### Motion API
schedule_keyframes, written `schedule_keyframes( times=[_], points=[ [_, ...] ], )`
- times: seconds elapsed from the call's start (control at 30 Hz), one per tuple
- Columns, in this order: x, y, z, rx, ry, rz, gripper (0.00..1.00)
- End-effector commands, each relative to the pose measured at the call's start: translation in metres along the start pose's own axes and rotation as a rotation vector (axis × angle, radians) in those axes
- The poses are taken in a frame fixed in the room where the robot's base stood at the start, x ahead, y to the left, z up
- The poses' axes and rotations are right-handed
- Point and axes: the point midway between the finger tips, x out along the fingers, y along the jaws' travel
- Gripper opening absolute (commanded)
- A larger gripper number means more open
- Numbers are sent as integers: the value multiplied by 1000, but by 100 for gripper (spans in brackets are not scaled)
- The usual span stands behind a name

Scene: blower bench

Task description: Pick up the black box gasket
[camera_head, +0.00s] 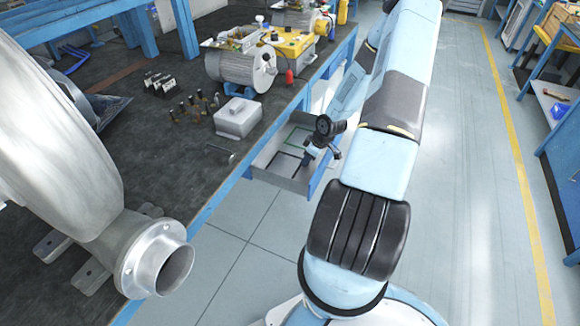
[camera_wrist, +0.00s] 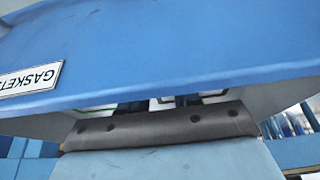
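The black box gasket (camera_head: 288,155) seems to be the thin dark outline lying in the open drawer (camera_head: 268,155) in the head view. My gripper (camera_head: 311,158) is over the right side of this drawer, pointing down. In the wrist view the blue drawer front, with a label reading GASKETS (camera_wrist: 30,79), fills much of the picture and hides the fingertips. Two dark finger parts (camera_wrist: 160,104) show below its edge, apart, with pale drawer floor between them. I see nothing held. Whether my gripper touches the gasket cannot be told.
A green outlined gasket (camera_head: 298,136) lies farther back in the drawer. The drawer sticks out from the dark-topped workbench (camera_head: 150,190), which bears a big metal blower (camera_head: 60,150), a grey box (camera_head: 238,118) and a motor (camera_head: 240,68). Open floor (camera_head: 470,200) lies to the right.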

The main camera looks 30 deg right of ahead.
Motion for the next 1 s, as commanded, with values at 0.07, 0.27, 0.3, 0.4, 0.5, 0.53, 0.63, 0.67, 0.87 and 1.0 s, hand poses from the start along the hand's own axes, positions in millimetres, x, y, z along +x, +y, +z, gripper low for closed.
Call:
schedule_keyframes(
  times=[0.07,0.27,0.3,0.4,0.5,0.53,0.63,0.67,0.87,1.0],
  points=[
    [0,0,0,0,0,0,23],
    [0,0,0,0,0,0,4],
    [0,0,0,0,0,0,0],
    [0,0,0,0,0,0,0],
    [0,0,0,0,0,0,0],
    [0,0,0,0,0,0,0],
    [-1,0,0,0,0,0,0],
    [-2,0,-1,0,0,0,0],
    [-18,-2,-13,-9,2,0,0],
    [-40,-13,-27,-21,1,-6,0]
  ],
)
